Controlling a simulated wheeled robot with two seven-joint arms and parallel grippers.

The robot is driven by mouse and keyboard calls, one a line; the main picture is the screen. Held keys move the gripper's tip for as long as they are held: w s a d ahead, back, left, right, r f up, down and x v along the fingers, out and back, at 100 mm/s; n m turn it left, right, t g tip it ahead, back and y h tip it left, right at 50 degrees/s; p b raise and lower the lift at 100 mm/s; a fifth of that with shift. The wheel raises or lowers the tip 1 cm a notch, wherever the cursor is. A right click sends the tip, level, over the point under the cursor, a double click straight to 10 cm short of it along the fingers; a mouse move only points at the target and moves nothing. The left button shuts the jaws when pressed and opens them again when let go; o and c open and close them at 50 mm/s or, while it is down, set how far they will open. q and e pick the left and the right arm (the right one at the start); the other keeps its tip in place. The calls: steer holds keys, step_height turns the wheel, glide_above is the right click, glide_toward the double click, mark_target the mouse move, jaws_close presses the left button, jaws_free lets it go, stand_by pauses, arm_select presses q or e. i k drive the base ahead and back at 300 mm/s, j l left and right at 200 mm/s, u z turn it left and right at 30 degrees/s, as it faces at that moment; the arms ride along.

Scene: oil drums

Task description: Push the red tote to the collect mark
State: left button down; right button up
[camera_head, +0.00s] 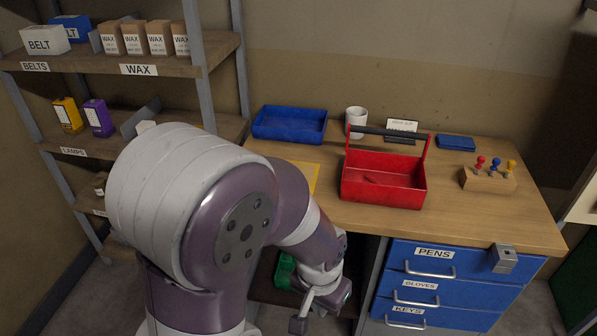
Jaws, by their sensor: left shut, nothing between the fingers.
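The red tote (382,190) stands upright on the wooden desk, its dark handle bar raised across the top. Its inside looks empty. A flat yellow patch (312,176) lies on the desk to the left of the tote; my arm hides part of it, and I cannot read any mark on it. My left gripper (305,316) is shut and empty, low in front of the desk's front edge, below and left of the tote and apart from it. My right gripper is not in view.
A blue tray (290,124), a white mug (356,121) and a small card stand behind. A wooden block with coloured pegs (488,179) is at right. Blue drawers (436,284) are below. Shelves (120,62) stand left. The desk between tote and peg block is clear.

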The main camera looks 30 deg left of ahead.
mark_target(402, 178)
steer(key=u, duration=0.6)
steer(key=i+l, duration=0.2)
steer(key=l, duration=0.2)
steer(key=i+l, duration=0.15)
steer(key=l, duration=0.2)
steer(key=i+l+u, duration=0.1)
steer(key=l, duration=0.3)
steer(key=i+l, duration=0.25)
steer(key=l, duration=0.15)
steer(key=i+l+u, duration=0.1)
steer(key=l, duration=0.3)
steer(key=i+l, duration=0.2)
steer(key=l, duration=0.2)
steer(key=i+l, duration=0.15)
steer(key=l, duration=0.25)
steer(key=i+l+u, duration=0.1)
steer(key=l, duration=0.35)
steer(key=i, duration=0.1)
